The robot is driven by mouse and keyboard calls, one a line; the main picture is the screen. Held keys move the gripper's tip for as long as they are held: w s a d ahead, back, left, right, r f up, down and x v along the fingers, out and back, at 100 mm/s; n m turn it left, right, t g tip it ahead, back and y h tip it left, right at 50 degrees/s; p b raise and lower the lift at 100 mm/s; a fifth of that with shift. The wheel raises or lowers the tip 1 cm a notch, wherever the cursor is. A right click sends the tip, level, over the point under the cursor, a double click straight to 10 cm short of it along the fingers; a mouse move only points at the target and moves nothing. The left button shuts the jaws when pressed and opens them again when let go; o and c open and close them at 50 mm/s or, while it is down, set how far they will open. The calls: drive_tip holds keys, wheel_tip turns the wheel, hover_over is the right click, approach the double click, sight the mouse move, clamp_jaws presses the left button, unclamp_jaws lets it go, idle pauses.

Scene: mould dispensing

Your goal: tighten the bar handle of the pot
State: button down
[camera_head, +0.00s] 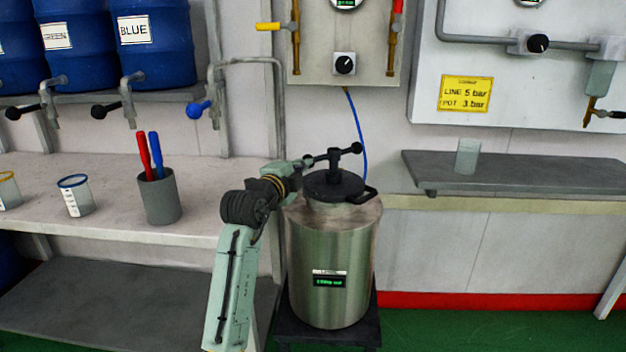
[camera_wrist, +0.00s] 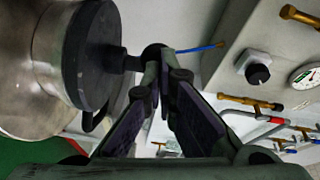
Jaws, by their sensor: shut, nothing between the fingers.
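The pot (camera_head: 332,255) is a steel cylinder with a small green display. Its black lid (camera_head: 330,187) is on and has a loop handle (camera_head: 363,196) at the right. The black bar handle (camera_head: 334,157) stands on a post above the lid, with a ball knob at its right end (camera_head: 356,148). My gripper (camera_head: 303,165) is at the left end of the bar and partly hides it. In the wrist view my gripper (camera_wrist: 158,78) has its fingertips together, close beside the bar handle's dark knob (camera_wrist: 152,52). Whether they touch it is unclear. The lid (camera_wrist: 97,50) is to the left.
The pot stands on a dark stand (camera_head: 352,333). A left bench (camera_head: 110,215) holds a grey cup (camera_head: 162,203) with red and blue sticks, and small cups. A grey shelf (camera_head: 530,172) with a cup (camera_head: 467,156) is at right. A blue hose (camera_head: 357,130) hangs behind the lid.

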drive_tip(key=w+a+m+h+b, duration=0.1)
drive_tip(key=w+a+m+g+h+b, duration=0.1)
drive_tip(key=w+h, duration=0.1)
drive_tip(key=shift+w+a, duration=0.2)
drive_tip(key=shift+a, duration=0.15)
drive_tip(key=shift+w+a+f+b, duration=0.1)
drive_tip(key=shift+w+a+b, duration=0.15)
drive_tip(key=shift+w+b, duration=0.25)
drive_tip(key=shift+w+a+b, duration=0.2)
drive_tip(key=shift+w+b, duration=0.1)
drive_tip(key=shift+w, duration=0.4)
idle(0.6)
drive_tip(key=shift+s, duration=0.1)
